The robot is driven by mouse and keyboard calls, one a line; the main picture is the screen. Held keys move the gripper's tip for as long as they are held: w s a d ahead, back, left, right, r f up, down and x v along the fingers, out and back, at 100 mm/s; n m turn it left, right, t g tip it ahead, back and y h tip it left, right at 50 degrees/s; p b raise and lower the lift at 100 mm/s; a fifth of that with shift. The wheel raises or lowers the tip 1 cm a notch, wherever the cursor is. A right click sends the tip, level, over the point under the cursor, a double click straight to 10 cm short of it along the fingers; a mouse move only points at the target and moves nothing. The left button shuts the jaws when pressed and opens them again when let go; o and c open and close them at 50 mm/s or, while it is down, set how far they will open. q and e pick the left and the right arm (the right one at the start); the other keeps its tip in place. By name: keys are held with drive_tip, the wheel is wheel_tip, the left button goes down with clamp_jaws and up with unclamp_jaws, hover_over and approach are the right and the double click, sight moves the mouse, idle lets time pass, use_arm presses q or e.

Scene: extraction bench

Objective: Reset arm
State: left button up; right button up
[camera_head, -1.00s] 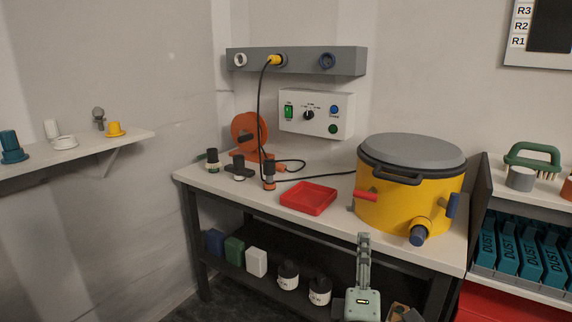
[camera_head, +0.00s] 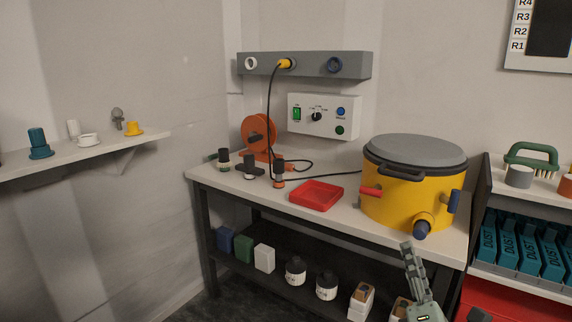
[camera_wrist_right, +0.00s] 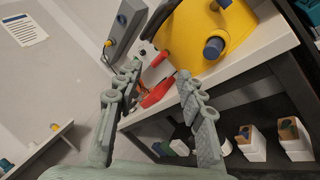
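My right gripper (camera_head: 407,246) shows at the lower right of the head view, in front of the bench's front edge and below the yellow drum. In the right wrist view, its two fingers (camera_wrist_right: 158,72) stand wide apart with nothing held between them. The gripper is apart from the bench and the drum. In the head view the fingers overlap one another and tilt up to the left. My left gripper and arm are in neither view.
The bench (camera_head: 350,222) carries a yellow drum (camera_head: 390,206) with a grey lid, a red tray (camera_head: 316,195) and an orange cable reel (camera_head: 257,134). Bottles and boxes stand on its lower shelf. A rack with dust boxes (camera_head: 520,245) stands at right. A wall shelf (camera_head: 100,150) is at left.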

drive_tip(key=s+d+f+m+g+h, duration=0.25)
drive_tip(key=d+f+m+g, duration=0.2)
drive_tip(key=d+f, duration=0.35)
drive_tip(key=s+d+f+m+g+h, duration=0.2)
drive_tip(key=s+d+f+m+g, duration=0.25)
drive_tip(key=f, duration=0.45)
drive_tip(key=s+d+f+m+g+y, duration=0.1)
drive_tip(key=s+d+f+m+g, duration=0.35)
drive_tip(key=s+f, duration=0.3)
drive_tip(key=s+d+f+m+g+y, duration=0.1)
drive_tip(key=s+d+f+m+g, duration=0.2)
drive_tip(key=s+f+m, duration=0.35)
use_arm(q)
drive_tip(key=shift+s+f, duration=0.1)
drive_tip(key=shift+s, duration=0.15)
use_arm(e)
drive_tip(key=s+a+f+y, duration=0.1)
drive_tip(key=a+f, duration=0.3)
drive_tip(key=a, duration=0.5)
drive_tip(key=s+a+f+m+g+y, duration=0.1)
drive_tip(key=s+a+f, duration=0.3)
drive_tip(key=a, duration=0.5)
drive_tip(key=shift+m+y, duration=0.3)
drive_tip(key=shift+y, duration=0.45)
